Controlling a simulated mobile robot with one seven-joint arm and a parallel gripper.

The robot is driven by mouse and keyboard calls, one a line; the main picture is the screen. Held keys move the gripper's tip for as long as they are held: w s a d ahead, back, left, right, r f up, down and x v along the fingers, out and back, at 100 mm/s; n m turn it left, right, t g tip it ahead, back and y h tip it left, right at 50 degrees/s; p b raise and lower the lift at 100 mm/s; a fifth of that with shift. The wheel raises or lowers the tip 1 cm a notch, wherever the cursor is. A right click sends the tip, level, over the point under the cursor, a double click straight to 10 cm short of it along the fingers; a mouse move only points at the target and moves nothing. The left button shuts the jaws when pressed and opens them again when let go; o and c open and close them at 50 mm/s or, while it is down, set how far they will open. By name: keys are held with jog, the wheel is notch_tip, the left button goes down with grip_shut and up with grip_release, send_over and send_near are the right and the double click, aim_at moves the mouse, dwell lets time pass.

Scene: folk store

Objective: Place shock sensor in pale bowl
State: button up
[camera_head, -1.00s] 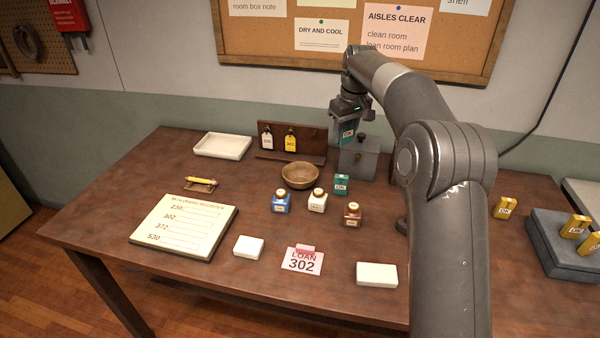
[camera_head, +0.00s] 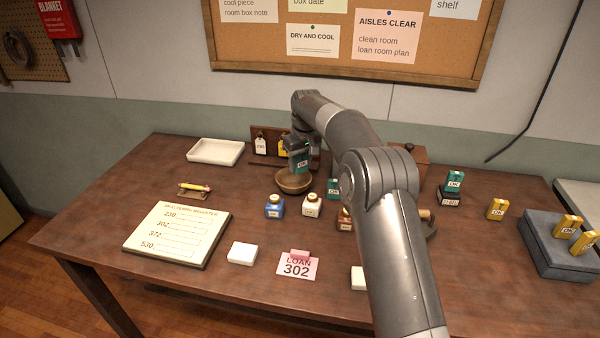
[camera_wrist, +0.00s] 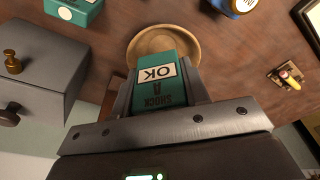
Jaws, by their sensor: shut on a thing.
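My gripper (camera_head: 298,150) is shut on a teal block, the shock sensor (camera_head: 301,163). In the wrist view the sensor (camera_wrist: 163,88) shows an "OK" label and the words "SHOCK A" between the fingers (camera_wrist: 160,95). The pale wooden bowl (camera_head: 293,185) stands on the table. The sensor is held above the bowl, apart from it as far as I can tell. In the wrist view the bowl's rim (camera_wrist: 140,42) shows behind the sensor, and the sensor hides part of its inside.
Blue (camera_head: 274,206), white (camera_head: 312,206) and brown bottles stand in front of the bowl. Another teal block (camera_head: 333,188) stands right of it. A white tray (camera_head: 215,151) lies left.

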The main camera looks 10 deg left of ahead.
aim_at(300, 172)
jog(key=shift+f, duration=2)
jog(key=shift+f, duration=0.1)
jog(key=shift+f, duration=0.25)
jog(key=o, duration=1)
